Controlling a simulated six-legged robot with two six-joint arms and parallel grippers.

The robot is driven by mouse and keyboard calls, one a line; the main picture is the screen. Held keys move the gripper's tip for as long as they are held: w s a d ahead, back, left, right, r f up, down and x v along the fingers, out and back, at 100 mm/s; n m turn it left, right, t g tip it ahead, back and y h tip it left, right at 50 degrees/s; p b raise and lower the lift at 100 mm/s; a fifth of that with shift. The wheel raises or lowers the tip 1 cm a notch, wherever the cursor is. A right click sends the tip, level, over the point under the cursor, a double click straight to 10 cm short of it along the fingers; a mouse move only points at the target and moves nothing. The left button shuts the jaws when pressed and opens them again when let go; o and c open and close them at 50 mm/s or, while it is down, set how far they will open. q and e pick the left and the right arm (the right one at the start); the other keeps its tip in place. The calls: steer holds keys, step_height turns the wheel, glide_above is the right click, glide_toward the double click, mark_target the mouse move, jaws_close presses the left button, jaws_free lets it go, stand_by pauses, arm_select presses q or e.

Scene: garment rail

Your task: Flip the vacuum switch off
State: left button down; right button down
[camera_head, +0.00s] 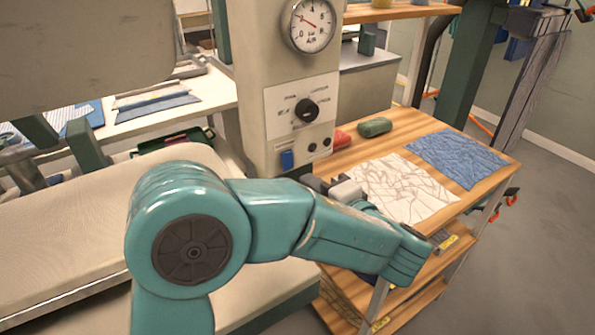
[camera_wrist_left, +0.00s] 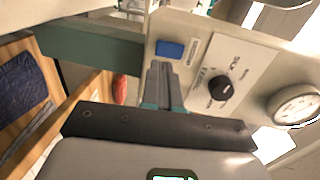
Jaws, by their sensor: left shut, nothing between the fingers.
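A pale control column (camera_head: 255,75) carries a panel with a blue rocker-like switch (camera_head: 287,160) low on its front. The blue switch also shows in the left wrist view (camera_wrist_left: 170,49), just beyond my fingertips. A black rotary knob (camera_head: 307,110) sits above it on a white plate. The labels are too small to read, and I cannot tell which way the switch is set. My left gripper (camera_head: 314,183) is shut and empty, just below and right of the switch. Its fingers (camera_wrist_left: 161,66) point at the panel, apparently short of the switch. My right gripper is out of view.
A round gauge (camera_head: 311,25) sits above the knob. A wooden table (camera_head: 392,150) to the right holds white cloth (camera_head: 400,190), blue cloth (camera_head: 455,158), a green item (camera_head: 375,127) and a red item (camera_head: 341,138). A padded pressing board (camera_head: 60,230) lies at left.

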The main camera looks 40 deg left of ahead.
mark_target(290, 169)
arm_select(q)
steer(key=x, duration=0.5)
steer(key=shift+a+p, duration=0.2)
steer(key=shift+p, duration=0.1)
steer(key=shift+w+f+b, duration=0.1)
steer(key=shift+f+b, duration=0.15)
steer(key=shift+b, duration=0.15)
steer(key=shift+a+r, duration=0.1)
steer(key=shift+a, duration=0.05)
